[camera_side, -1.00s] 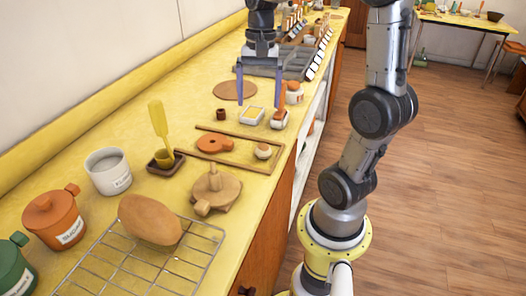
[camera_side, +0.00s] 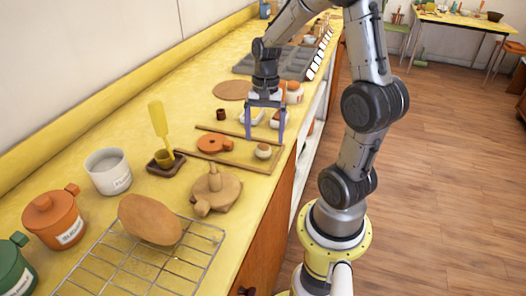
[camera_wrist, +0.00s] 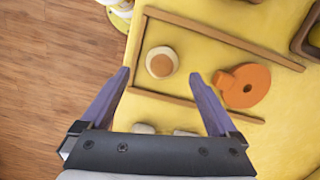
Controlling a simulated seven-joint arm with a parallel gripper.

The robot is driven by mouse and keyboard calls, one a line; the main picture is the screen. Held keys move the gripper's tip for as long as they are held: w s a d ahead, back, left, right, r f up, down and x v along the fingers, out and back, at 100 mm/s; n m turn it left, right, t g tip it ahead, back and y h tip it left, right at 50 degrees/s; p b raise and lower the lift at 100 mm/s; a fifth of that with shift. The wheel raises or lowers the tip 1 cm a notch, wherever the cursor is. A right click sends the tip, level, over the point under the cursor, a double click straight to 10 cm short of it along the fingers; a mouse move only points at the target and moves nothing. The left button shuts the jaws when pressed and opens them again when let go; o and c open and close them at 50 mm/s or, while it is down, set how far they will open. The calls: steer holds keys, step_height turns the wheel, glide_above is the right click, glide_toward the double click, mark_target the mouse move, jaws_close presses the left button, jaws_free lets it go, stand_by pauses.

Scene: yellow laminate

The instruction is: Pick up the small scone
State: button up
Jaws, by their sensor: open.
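The small scone (camera_side: 263,151) is a pale round piece with a brown top. It sits inside the wooden frame (camera_side: 233,163) near the counter's front edge. In the wrist view the scone (camera_wrist: 161,63) lies ahead of the fingertips, roughly between their lines. My gripper (camera_side: 265,136) is open and empty, with purple fingers pointing down. In the side view it is just behind the scone, above the counter. In the wrist view my gripper (camera_wrist: 160,76) shows both fingers spread apart, and neither touches the scone.

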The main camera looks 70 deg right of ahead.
mark_target(263, 145)
steer(key=shift+a+f, duration=0.2)
steer(key=shift+f, duration=0.8)
steer(key=shift+a+f, duration=0.2)
steer(key=shift+f, duration=0.75)
steer(key=c, duration=1.4)
steer(key=shift+c, duration=0.2)
steer(key=shift+r, duration=0.1)
steer(key=shift+r, duration=0.5)
step_height(263, 145, up, 2)
steer(key=shift+w+r, duration=0.1)
steer(key=shift+r, duration=0.05)
steer(key=s+a+r, duration=0.7)
steer(key=s+r, duration=0.2)
steer(key=s, duration=0.3)
steer(key=shift+a+r, duration=0.3)
steer(key=shift+a, duration=0.05)
steer(key=shift+w, duration=0.1)
